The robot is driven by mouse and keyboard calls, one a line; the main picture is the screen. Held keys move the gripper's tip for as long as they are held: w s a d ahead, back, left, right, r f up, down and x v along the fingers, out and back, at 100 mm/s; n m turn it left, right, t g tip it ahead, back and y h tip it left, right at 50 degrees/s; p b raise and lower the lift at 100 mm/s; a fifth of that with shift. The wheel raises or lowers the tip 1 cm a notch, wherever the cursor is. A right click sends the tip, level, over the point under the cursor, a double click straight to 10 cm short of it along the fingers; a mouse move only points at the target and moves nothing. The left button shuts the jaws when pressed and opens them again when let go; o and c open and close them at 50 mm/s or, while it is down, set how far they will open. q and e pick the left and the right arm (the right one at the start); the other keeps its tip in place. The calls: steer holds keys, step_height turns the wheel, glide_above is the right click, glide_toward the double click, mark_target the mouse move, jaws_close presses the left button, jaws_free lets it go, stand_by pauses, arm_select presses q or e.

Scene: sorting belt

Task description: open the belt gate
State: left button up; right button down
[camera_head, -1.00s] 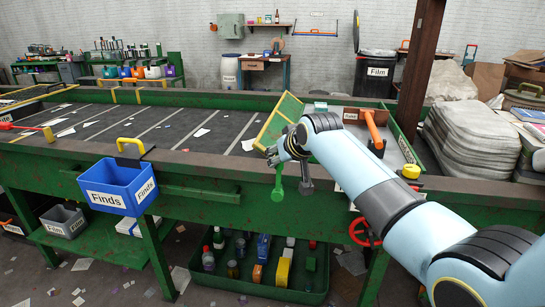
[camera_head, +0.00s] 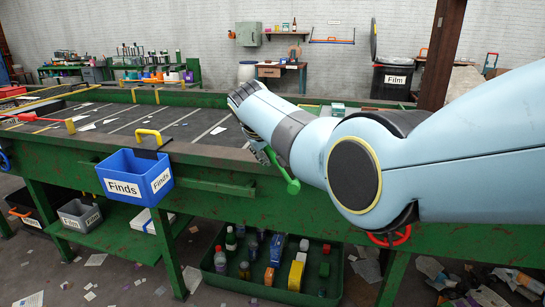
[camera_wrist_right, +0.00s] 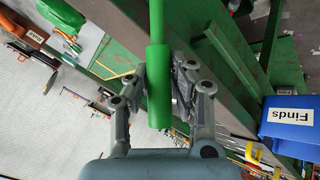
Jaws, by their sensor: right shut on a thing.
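The green gate lever (camera_head: 284,172) stands at the belt's front rail, its lower end showing just below my right gripper (camera_head: 266,154) in the head view. In the wrist view the thick green grip of the lever (camera_wrist_right: 158,88) lies between the two fingers of my right gripper (camera_wrist_right: 159,72), which are shut on it. My right arm hides most of the gate panel in the head view, so I cannot tell how far the gate stands open. My left gripper is not in view.
The dark belt (camera_head: 180,122) runs behind the green front rail, with scraps on it. A blue Finds bin (camera_head: 122,187) hangs on the rail at left. A red handwheel (camera_head: 388,238) is below my arm. A green tray (camera_head: 212,272) with bottles stands under the table.

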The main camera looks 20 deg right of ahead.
steer(key=shift+f, duration=0.1)
stand_by(0.3)
steer(key=c, duration=1.1)
jaws_free()
steer(key=shift+d, duration=0.15)
steer(key=shift+s+a+r, duration=0.25)
steer(key=shift+a+r, duration=0.05)
steer(key=shift+r, duration=0.15)
steer(key=v, duration=0.6)
steer(key=shift+s+a+r, duration=0.1)
steer(key=shift+s+r, duration=0.05)
steer(key=shift+c, duration=0.5)
